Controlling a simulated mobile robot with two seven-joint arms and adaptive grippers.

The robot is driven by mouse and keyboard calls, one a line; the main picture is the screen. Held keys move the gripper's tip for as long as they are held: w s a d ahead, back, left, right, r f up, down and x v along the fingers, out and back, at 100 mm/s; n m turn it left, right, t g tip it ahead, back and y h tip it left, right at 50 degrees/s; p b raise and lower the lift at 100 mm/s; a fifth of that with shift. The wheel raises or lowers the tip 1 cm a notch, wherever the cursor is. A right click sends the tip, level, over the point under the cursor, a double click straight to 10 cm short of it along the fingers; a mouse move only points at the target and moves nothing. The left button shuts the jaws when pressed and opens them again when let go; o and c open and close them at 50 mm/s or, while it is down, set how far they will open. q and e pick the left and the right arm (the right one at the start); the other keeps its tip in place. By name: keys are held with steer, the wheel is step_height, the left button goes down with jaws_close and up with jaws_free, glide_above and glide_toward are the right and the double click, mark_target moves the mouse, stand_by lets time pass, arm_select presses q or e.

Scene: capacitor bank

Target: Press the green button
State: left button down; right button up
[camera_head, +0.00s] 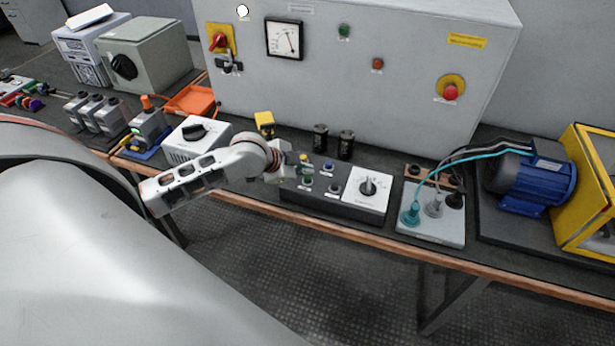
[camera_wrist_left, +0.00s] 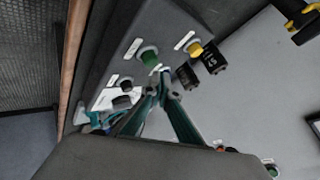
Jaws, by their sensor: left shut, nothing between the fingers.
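A low dark control box (camera_head: 335,207) on the bench carries several small buttons and a white panel with a black rotary knob (camera_head: 368,187). A green button (camera_head: 308,181) is on this box; in the left wrist view it (camera_wrist_left: 149,58) shows with a pale label beside it. My left gripper (camera_head: 290,172) is over the left end of the box, fingers shut and empty. In the left wrist view its teal fingertips (camera_wrist_left: 163,78) appear close to the green button; I cannot tell if they touch. Another green button (camera_head: 344,30) sits on the grey cabinet. My right gripper is not in view.
A yellow button (camera_wrist_left: 194,48) and a black one (camera_wrist_left: 121,102) flank the green one. Two black cylinders (camera_head: 320,138) stand behind the box. A socket plate (camera_head: 433,226) with plugs is to the right, a white knob box (camera_head: 196,141) to the left.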

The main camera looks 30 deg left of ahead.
arm_select(q)
steer(key=shift+f, duration=0.2)
steer(key=shift+f+p, duration=0.25)
steer(key=shift+p, duration=0.05)
